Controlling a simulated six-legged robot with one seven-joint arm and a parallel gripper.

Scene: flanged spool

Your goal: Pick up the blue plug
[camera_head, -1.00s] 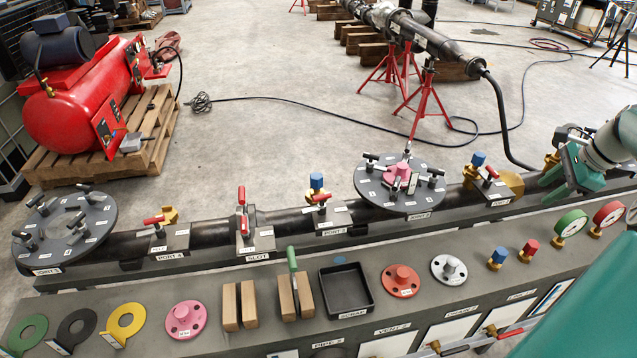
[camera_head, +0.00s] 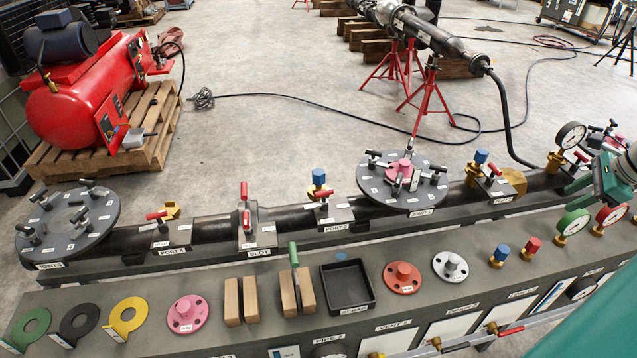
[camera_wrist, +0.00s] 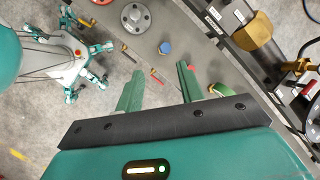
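A blue plug (camera_head: 501,252) with a brass base stands upright on the front bench, left of a red plug (camera_head: 529,248). The blue plug also shows in the wrist view (camera_wrist: 165,47), beyond my fingertips, with the red plug (camera_wrist: 156,75) nearer. My gripper (camera_wrist: 159,72) is open and empty, its two green fingers apart. In the head view my green gripper is at the right edge, up and right of the blue plug and apart from it; its fingertips are hard to make out there.
Other blue-topped fittings stand on the pipe at port 3 (camera_head: 319,178) and farther right (camera_head: 481,157). A green gauge (camera_head: 573,223) and a red gauge (camera_head: 611,214) stand right of the plugs. A grey flange (camera_head: 450,266) and black scrap tray (camera_head: 347,286) lie to the left.

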